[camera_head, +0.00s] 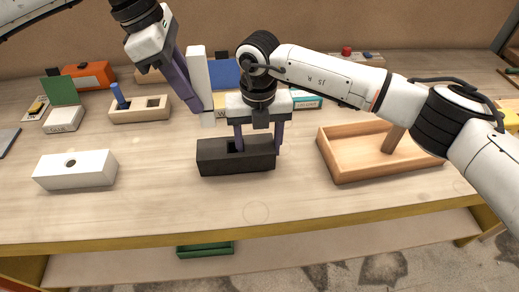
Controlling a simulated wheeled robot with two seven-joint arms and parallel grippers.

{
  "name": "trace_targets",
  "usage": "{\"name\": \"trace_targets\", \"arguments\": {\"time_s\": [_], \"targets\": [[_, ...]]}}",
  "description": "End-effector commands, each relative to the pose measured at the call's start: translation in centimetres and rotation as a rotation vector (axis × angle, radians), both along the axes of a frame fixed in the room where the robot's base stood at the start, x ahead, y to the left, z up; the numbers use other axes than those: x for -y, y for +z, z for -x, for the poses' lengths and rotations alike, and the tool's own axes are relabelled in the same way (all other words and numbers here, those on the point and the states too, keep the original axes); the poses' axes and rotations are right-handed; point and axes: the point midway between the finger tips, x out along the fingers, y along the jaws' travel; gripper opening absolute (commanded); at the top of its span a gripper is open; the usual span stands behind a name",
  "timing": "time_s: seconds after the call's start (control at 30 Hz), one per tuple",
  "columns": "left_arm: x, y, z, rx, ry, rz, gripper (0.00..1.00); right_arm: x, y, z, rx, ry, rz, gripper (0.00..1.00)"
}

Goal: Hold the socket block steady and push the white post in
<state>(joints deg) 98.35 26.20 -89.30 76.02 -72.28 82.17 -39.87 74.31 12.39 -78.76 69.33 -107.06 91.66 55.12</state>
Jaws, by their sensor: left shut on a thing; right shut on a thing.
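The black socket block (218,162) sits near the front of the table, with a dark square opening in its top towards the left. My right gripper (259,146) is shut on its right part from above; one finger is on the top side and the other is near its right end. The white post (198,68) stands upright in my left gripper (201,100), which is shut on it. Its lower end is behind and left of the block, apart from the opening. Whether the post touches the table is unclear.
A white block with a round hole (95,170) lies at left. A wooden block (137,115) with a blue peg stands behind it. A wooden tray (345,170) holding a wooden post is at right. The front table strip is clear.

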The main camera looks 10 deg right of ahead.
Motion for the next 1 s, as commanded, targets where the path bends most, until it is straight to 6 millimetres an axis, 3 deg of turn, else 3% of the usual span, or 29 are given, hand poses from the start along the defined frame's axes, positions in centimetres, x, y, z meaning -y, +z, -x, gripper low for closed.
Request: {"name": "trace_targets", "arguments": {"time_s": [1.0], "targets": [[0.01, 0.03, -0.01, 0.0, 0.0, 0.0, 0.01, -0.04, -0.64, -0.69, 0.001, 0.0, -0.001, 0.25]]}}
